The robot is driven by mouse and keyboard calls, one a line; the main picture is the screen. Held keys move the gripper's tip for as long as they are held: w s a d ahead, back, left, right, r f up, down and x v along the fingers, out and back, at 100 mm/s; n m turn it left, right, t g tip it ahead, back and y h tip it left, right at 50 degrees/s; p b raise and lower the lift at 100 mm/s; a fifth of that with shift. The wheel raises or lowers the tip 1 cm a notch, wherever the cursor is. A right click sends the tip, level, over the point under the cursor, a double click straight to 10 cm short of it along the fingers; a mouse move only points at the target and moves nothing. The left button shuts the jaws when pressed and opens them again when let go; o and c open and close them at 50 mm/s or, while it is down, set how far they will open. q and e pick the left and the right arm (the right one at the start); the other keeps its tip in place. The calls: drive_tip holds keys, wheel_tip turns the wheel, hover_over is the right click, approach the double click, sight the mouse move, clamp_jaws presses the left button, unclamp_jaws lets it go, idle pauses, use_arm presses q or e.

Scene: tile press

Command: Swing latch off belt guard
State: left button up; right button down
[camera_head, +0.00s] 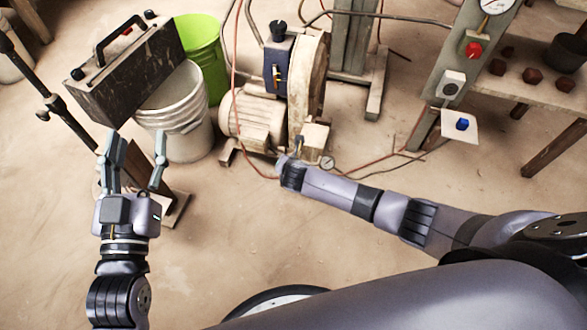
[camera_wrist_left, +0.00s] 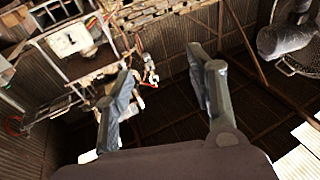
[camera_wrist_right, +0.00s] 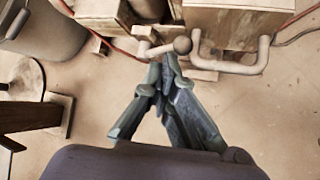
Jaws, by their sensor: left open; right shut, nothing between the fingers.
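The belt guard (camera_head: 308,85) is a tall, worn cream housing beside the motor in the head view. In the right wrist view, a latch-like lever with a round knob (camera_wrist_right: 182,45) lies at the fingertips of my right gripper (camera_wrist_right: 166,62). A bent, pale handle (camera_wrist_right: 230,66) is to its right, on a box-like part. My right gripper is shut with nothing between its fingers. Its tips overlap the lever in the picture; I cannot tell whether they touch it. My left gripper (camera_head: 136,150) is open and empty, also seen in the left wrist view (camera_wrist_left: 164,75).
A white bucket (camera_head: 180,125), a green bucket (camera_head: 205,50) and a dark toolbox (camera_head: 125,72) are near my left gripper. A motor (camera_head: 255,120) adjoins the guard. Cables trail behind it. A control post (camera_head: 440,75) stands right.

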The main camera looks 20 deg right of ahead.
use_arm(q)
wheel_tip(320, 180, down, 10)
drive_tip(key=s+a+g+y+p, duration=0.2)
drive_tip(key=g, duration=0.4)
drive_tip(key=shift+f, duration=0.2)
use_arm(e)
drive_tip(key=shift+w+a+r+n+g+h, duration=0.35)
drive_tip(key=shift+w+a+g+h, duration=0.1)
drive_tip(key=shift+a+h, duration=0.15)
drive_tip(key=shift+w+a+r+n+g+h, duration=0.2)
drive_tip(key=shift+w+a+n+g+h, duration=0.1)
drive_tip(key=shift+w+a+g+h, duration=0.25)
drive_tip(key=shift+w+a+r+n+g+h, duration=0.25)
drive_tip(key=shift+a+r+n+g+h, duration=0.15)
drive_tip(key=shift+h, duration=0.35)
drive_tip(key=shift+f, duration=0.1)
